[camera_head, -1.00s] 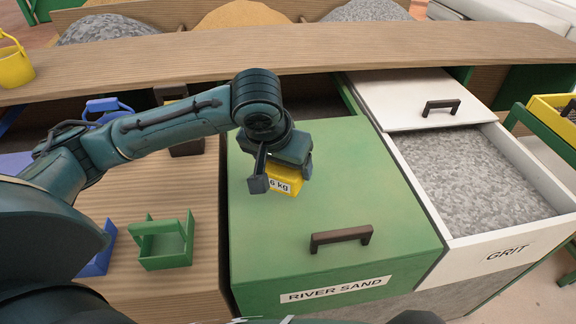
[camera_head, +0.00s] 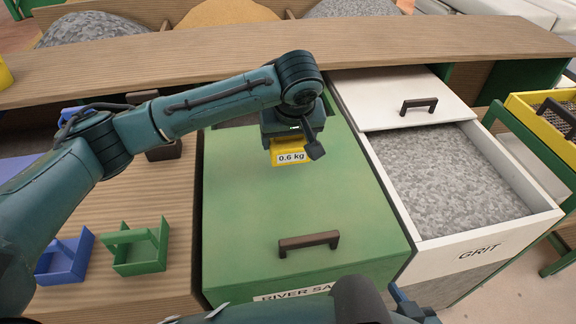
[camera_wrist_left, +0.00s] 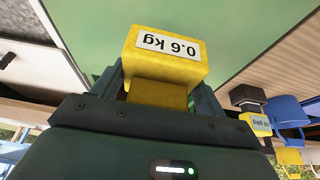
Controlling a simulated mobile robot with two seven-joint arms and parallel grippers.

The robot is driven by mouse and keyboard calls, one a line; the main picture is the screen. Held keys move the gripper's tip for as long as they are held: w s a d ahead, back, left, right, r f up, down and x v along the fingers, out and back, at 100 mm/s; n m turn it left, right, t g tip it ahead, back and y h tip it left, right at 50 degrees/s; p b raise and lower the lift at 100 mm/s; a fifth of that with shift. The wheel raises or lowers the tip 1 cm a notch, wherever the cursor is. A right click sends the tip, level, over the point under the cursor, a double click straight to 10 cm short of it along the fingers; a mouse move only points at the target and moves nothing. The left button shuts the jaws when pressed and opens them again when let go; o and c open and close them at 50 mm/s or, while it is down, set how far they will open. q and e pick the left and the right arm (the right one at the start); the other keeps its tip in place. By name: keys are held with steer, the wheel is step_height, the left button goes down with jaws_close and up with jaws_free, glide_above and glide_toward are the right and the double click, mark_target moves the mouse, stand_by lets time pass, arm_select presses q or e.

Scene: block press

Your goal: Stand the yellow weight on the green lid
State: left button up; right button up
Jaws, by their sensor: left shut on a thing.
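The yellow weight (camera_head: 290,156), labelled 0.6 kg, is between the fingers of my left gripper (camera_head: 287,139). It also shows in the left wrist view (camera_wrist_left: 165,55), where the gripper (camera_wrist_left: 160,95) is shut on it. The weight is over the far part of the green lid (camera_head: 290,210), which carries a dark handle near its front edge. I cannot tell whether the weight touches the lid. Dark parts of my own body show at the bottom edge, but the right gripper's jaws cannot be seen.
The white grit bin (camera_head: 450,185) stands open to the right, its white lid (camera_head: 395,97) pushed back. A green tray (camera_head: 140,248) and a blue tray (camera_head: 65,260) sit on the wooden bench at left. A wooden plank (camera_head: 300,45) runs across behind.

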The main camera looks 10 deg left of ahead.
mark_target(291, 148)
arm_select(q)
steer(key=shift+f, duration=3.5)
steer(key=o, duration=1.4)
steer(key=shift+f, duration=0.2)
steer(key=shift+r, duration=0.1)
steer(key=v, duration=1.2)
steer(key=shift+p, duration=0.35)
